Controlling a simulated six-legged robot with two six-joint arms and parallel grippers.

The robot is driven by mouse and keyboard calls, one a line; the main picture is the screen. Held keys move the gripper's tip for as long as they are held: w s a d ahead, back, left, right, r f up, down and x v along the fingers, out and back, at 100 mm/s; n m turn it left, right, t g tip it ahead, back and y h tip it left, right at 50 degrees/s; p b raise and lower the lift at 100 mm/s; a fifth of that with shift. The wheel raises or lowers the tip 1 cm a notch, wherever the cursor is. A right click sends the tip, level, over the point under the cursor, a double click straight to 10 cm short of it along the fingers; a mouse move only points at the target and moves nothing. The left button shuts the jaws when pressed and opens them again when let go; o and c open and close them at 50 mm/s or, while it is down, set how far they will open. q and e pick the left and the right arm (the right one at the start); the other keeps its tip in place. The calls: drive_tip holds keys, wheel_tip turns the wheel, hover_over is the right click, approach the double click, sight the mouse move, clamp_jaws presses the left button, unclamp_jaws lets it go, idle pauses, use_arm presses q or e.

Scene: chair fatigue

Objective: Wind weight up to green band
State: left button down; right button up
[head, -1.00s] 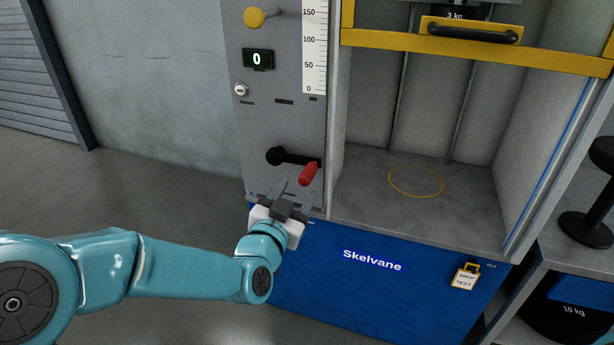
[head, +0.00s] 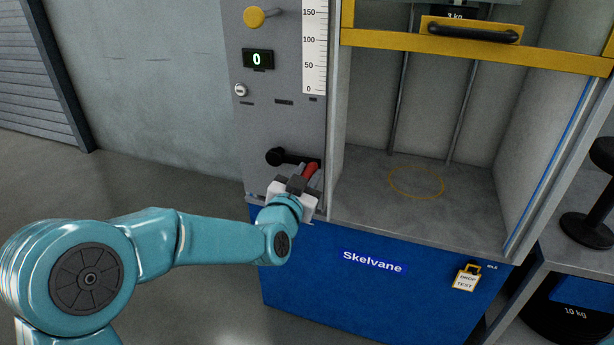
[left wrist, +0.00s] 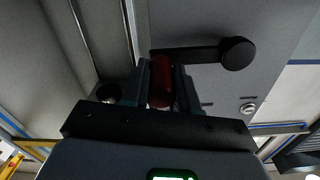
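The red crank grip (head: 311,169) is on the end of a black crank arm (head: 296,158) on the grey panel. My left gripper (head: 307,176) is at the grip, with one finger on each side of it. The left wrist view shows the red grip (left wrist: 161,82) between the two fingers, with little or no gap. I cannot tell whether they press on it. A weight marked 3 kg (head: 456,15) is partly visible at the top, behind the yellow bar. The white scale (head: 314,50) shows 0 to 150, and no green band is visible. The display (head: 258,59) reads 0. My right gripper is out of view.
A yellow knob (head: 254,17) and a small key switch (head: 240,90) are on the panel. The yellow crossbar (head: 480,53) with a black handle spans the bay. The bay floor with its yellow ring (head: 416,182) is clear. A black 10 kg weight (head: 572,312) is at right.

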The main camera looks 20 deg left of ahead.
use_arm(q)
wheel_tip(320, 180, down, 3)
drive_tip(key=m+b, duration=0.3)
drive_tip(key=shift+a+f, duration=0.15)
drive_tip(key=c, duration=0.9)
unclamp_jaws()
drive_tip(key=shift+o, duration=0.2)
